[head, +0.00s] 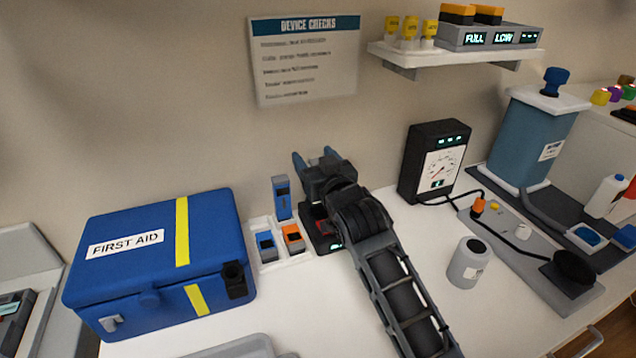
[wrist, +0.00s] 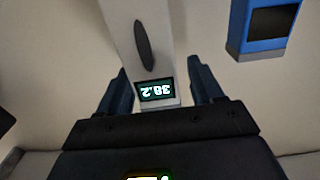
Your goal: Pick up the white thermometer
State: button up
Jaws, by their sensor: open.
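The white thermometer (wrist: 130,55) shows in the wrist view, with a dark oval button and a lit display reading 38.2, upside down in the picture. My gripper (wrist: 160,85) is open, with one blue finger on each side of the thermometer's display end. I cannot tell whether either finger touches it. In the head view my gripper (head: 314,160) is near the wall at the back of the counter, and I cannot make out the thermometer there; my gripper and arm cover that spot.
A blue upright device (head: 282,198) stands just left of my gripper; a blue device also shows in the wrist view (wrist: 262,35). A white tray (head: 268,262), a blue first aid box (head: 150,262), a black gauge unit (head: 436,162) and a grey jar (head: 468,264) stand around my arm.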

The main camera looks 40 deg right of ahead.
grip_shut()
dwell(0.5)
